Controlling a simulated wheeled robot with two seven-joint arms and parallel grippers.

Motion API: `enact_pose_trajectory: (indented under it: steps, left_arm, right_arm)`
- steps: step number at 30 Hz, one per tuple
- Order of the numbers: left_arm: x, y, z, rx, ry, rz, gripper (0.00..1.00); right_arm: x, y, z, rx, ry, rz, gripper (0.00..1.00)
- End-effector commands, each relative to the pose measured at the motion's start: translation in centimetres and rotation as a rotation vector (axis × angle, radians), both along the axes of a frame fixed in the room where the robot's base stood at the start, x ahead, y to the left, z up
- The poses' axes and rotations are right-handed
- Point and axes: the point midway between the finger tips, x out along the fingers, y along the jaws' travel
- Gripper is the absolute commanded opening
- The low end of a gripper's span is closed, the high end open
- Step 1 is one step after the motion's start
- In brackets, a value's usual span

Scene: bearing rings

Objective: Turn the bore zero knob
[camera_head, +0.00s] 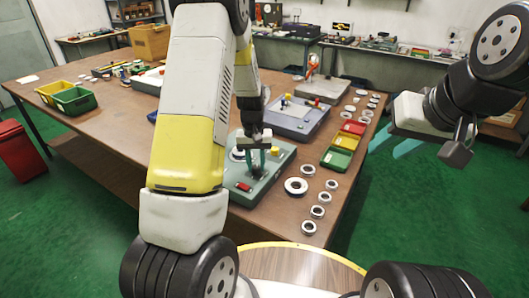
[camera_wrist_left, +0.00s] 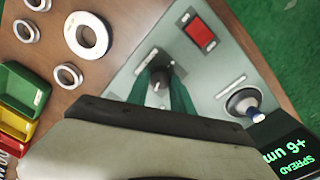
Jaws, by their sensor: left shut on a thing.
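The grey-green gauge unit (camera_head: 275,178) stands on the brown table and also shows in the left wrist view (camera_wrist_left: 215,75). A small dark knob (camera_wrist_left: 166,72), which I take as the bore zero knob, is on its top panel near a small label too small to read. My left gripper (camera_head: 262,160) points down at the panel, its teal fingers (camera_wrist_left: 163,88) shut on the knob from both sides. The knob is partly hidden by the fingers. My right gripper (camera_head: 395,146) is open and empty, beyond the table's right edge.
On the unit are a red switch (camera_wrist_left: 201,34), a round metal fitting (camera_wrist_left: 243,103) and a display reading "SPREAD +6 um" (camera_wrist_left: 285,150). A large ring (camera_head: 296,186) and several smaller rings lie right of it. Green, yellow and red bins (camera_head: 338,158) stand behind them.

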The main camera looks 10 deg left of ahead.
Motion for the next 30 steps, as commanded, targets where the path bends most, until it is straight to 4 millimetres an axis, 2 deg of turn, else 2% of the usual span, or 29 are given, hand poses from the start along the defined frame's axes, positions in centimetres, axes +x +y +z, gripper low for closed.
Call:
enact_pose_trajectory:
  steps: [9,24,25,28,30]
  left_arm:
    - [0.09,-0.01,0.12,0.000,-0.003,0.109,0.00]
    - [0.11,0.01,0.12,0.000,-0.003,0.127,0.00]
    - [0.11,0.01,0.12,0.000,-0.003,0.127,0.30]
    - [0.09,0.02,0.10,0.000,-0.003,0.127,0.49]
    - [0.07,0.01,0.08,-0.001,-0.002,0.127,0.50]
  right_arm:
    - [0.00,0.00,0.00,0.000,0.000,0.000,0.36]
    - [0.00,0.00,0.00,0.000,0.000,0.000,0.36]
    - [0.00,0.00,0.00,0.000,0.000,0.000,0.36]
    - [0.00,0.00,0.00,0.000,0.000,0.000,0.36]
    - [0.00,0.00,0.00,0.000,0.000,0.000,0.36]
